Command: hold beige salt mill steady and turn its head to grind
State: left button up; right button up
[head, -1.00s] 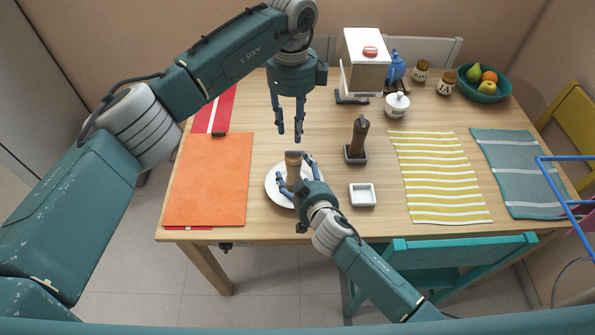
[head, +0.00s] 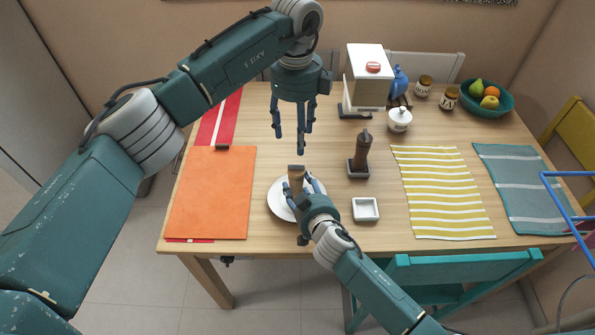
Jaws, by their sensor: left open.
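The beige salt mill (head: 296,177) stands upright on a white plate (head: 278,208) at the table's front left. It has a darker brown head; its lower part is partly hidden by my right gripper. My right gripper (head: 299,184) comes from the front right, with its blue fingers on either side of the mill's body, and looks shut on it. My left gripper (head: 291,142) is open and empty, pointing down above the mill's head, apart from it.
A dark pepper mill (head: 361,150) stands on a small dark base to the right. A white square dish (head: 365,209) sits in front of it. An orange mat (head: 211,193) lies left of the plate. A white dispenser (head: 365,75) and lidded pot (head: 400,120) stand behind.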

aim_at(296, 165)
pick_arm(q)
notch_tip(296, 165, down, 12)
jog(key=shift+r, duration=0.1)
dwell(0.4)
jog(key=c, duration=1.2)
